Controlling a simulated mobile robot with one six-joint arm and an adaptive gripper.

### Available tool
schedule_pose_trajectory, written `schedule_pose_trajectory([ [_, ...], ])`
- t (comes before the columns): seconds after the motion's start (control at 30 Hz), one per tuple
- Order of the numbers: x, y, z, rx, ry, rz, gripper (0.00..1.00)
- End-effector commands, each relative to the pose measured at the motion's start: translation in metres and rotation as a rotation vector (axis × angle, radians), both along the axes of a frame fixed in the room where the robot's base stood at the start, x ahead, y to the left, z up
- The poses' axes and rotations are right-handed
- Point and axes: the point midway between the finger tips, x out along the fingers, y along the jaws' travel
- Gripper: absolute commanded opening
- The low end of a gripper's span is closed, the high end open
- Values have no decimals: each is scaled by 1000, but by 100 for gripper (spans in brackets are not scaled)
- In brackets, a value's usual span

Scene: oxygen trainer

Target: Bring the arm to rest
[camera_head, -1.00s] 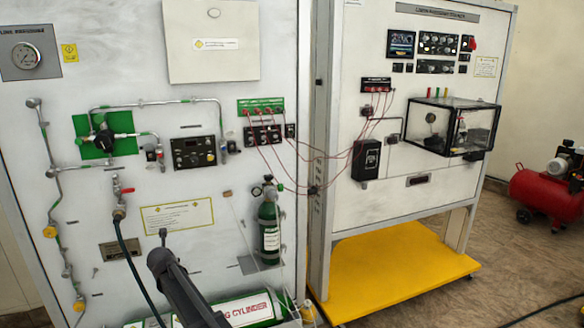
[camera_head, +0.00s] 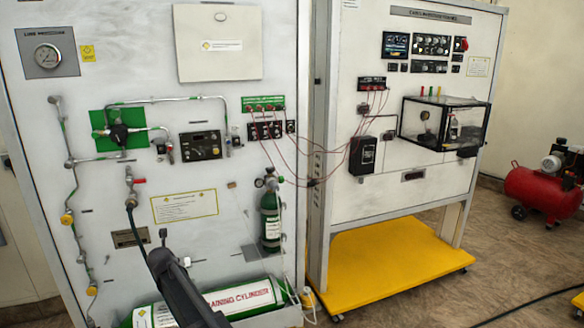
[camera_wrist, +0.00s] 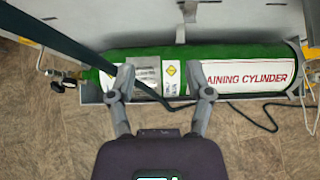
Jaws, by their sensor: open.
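My gripper (camera_wrist: 166,82) shows in the wrist view with its two fingers spread apart and nothing between them. Below it in that view lies a green and white training cylinder (camera_wrist: 240,76) along the foot of the panel. In the head view my dark arm rises from the bottom edge, in front of the trainer's left panel (camera_head: 110,190) and partly over the training cylinder (camera_head: 240,300). The fingers cannot be made out clearly in the head view.
A dark hose (camera_head: 132,225) hangs from the red-handled valve (camera_head: 134,181), close to my arm. A small green cylinder (camera_head: 270,218) stands on the panel. A yellow base (camera_head: 390,262) sits under the right panel. A red compressor (camera_head: 540,190) stands at far right on open floor.

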Motion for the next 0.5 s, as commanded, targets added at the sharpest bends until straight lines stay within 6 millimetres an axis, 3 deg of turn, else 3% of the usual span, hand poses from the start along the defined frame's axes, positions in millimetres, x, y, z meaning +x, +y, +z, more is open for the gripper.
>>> schedule_pose_trajectory([
  [0.33, 2, -42, -11, 79, 71, -129, 66],
  [0.5, 2, -73, -20, 141, 122, -234, 66],
])
